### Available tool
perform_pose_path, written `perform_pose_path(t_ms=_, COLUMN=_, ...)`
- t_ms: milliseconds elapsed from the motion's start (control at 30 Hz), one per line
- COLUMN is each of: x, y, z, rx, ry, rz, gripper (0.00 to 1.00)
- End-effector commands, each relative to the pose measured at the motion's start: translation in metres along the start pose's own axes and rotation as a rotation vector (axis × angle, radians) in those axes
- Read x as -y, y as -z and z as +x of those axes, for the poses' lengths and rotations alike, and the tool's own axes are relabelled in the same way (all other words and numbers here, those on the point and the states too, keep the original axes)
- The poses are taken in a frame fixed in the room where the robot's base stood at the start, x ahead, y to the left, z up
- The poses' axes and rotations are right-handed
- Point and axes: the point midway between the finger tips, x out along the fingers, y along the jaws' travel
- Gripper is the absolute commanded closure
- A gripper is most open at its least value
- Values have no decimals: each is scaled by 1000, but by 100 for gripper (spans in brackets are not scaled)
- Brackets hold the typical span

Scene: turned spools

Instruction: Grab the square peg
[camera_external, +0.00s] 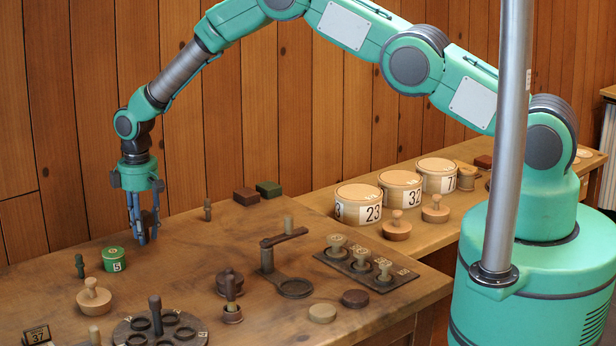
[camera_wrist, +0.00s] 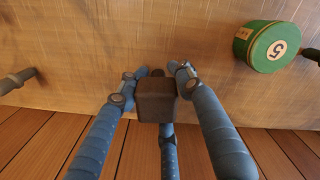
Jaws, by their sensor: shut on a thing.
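The square peg (camera_wrist: 157,103) is a dark brown block with a square top and a narrower dark part beyond it. My gripper (camera_external: 143,236) points down at the far left of the wooden table, with its blue fingers closed around the peg. In the external view the peg (camera_external: 149,219) shows as a dark shape partly hidden by the fingers. In the wrist view the fingers of my gripper (camera_wrist: 155,77) are on either side of the peg and a third finger is below it. I cannot tell whether the peg touches the table.
A green round tin (camera_external: 114,260) marked 5 stands close to the gripper; it also shows in the wrist view (camera_wrist: 267,46). A small dark peg (camera_external: 80,266) stands left of it. The table's middle has free room.

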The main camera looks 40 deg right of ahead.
Motion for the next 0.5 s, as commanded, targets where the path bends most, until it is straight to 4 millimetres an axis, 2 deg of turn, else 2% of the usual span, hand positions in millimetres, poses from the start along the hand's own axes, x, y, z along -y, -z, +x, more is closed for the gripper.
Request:
perform_pose_path(t_ms=333, x=-1, y=2, z=-32, rx=-4, ry=-2, rz=0, gripper=92)
perform_pose_path(t_ms=500, x=8, y=-18, z=-34, rx=1, ry=0, rz=0, gripper=93)
